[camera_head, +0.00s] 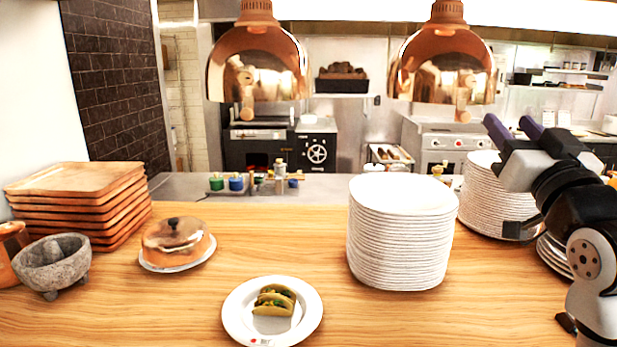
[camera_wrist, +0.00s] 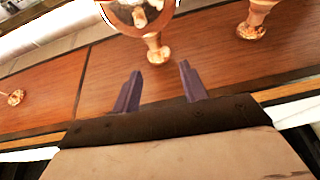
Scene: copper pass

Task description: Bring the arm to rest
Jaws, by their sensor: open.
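My gripper (camera_head: 511,129) is raised at the right side of the head view, above and in front of the right plate stack. Its two purple fingers are apart with nothing between them. In the wrist view my gripper (camera_wrist: 158,85) is also open and empty, with its fingers pointing toward a wooden panel and copper lamp parts. My arm comes in from the right edge of the head view and is clear of the counter's dishes as far as I can see.
A tall plate stack (camera_head: 402,235) stands mid-counter; another stack (camera_head: 487,195) is partly hidden behind my arm. Copper lamps (camera_head: 258,65) (camera_head: 443,68) hang above. A plate with tacos (camera_head: 240,318), domed dish (camera_head: 176,243), mortar (camera_head: 52,266) and wooden trays (camera_head: 80,190) lie left.

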